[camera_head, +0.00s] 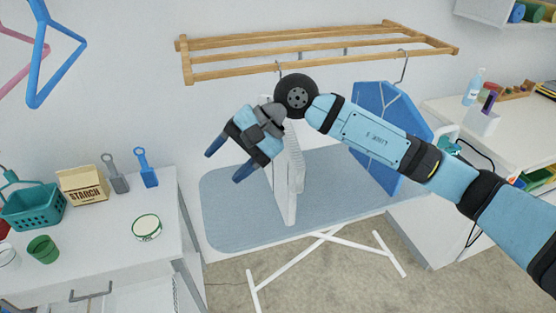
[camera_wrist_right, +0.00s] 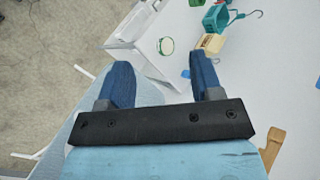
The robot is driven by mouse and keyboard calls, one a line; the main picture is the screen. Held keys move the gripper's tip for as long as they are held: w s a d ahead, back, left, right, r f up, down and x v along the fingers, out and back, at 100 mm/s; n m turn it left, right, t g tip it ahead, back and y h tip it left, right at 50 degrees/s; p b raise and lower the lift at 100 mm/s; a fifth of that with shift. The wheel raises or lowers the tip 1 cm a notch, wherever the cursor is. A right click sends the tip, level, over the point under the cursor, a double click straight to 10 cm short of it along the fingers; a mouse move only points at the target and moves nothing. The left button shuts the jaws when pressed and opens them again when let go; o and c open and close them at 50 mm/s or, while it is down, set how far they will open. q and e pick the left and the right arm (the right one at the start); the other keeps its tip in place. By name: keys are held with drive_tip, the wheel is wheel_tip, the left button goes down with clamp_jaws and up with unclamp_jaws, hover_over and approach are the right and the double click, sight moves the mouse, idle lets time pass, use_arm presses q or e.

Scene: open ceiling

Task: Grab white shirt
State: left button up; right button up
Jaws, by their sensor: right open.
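A white shirt (camera_head: 291,190) hangs edge-on from the wooden rack in the head view, above the ironing board. Its upper part is hidden behind my right wrist. My right gripper (camera_head: 229,160) is in front of and to the left of the shirt, with its fingers pointing left and down, away from it. The fingers are spread, and nothing is between them. In the right wrist view the open gripper (camera_wrist_right: 160,63) shows with an empty gap, and I cannot make out the shirt there. My left gripper is not in view.
A blue shirt (camera_head: 374,125) hangs on the right of the wooden rack (camera_head: 240,42). The ironing board (camera_head: 235,205) stands below. A white cabinet at left holds a teal basket (camera_head: 32,208), a starch box (camera_head: 83,187) and a round tin (camera_head: 146,227). A white counter (camera_head: 465,125) is at right.

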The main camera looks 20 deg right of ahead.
drive_tip(key=w+d+r+n+t+h, duration=0.25)
drive_tip(key=w+d+h, duration=0.25)
drive_tip(key=d, duration=0.3)
drive_tip(key=w+d+r+n+t+h, duration=0.25)
drive_tip(key=w+d+r+h, duration=0.2)
drive_tip(key=d, duration=0.25)
drive_tip(key=shift+m+h, duration=0.3)
drive_tip(key=shift+h, duration=0.05)
drive_tip(key=x, duration=0.7)
drive_tip(key=shift+w+f, duration=0.2)
drive_tip(key=shift+f, duration=0.4)
drive_tip(key=p+x, duration=0.2)
drive_tip(key=x, duration=0.3)
drive_tip(key=shift+a, duration=0.1)
drive_tip(key=shift+c, duration=0.2)
clamp_jaws()
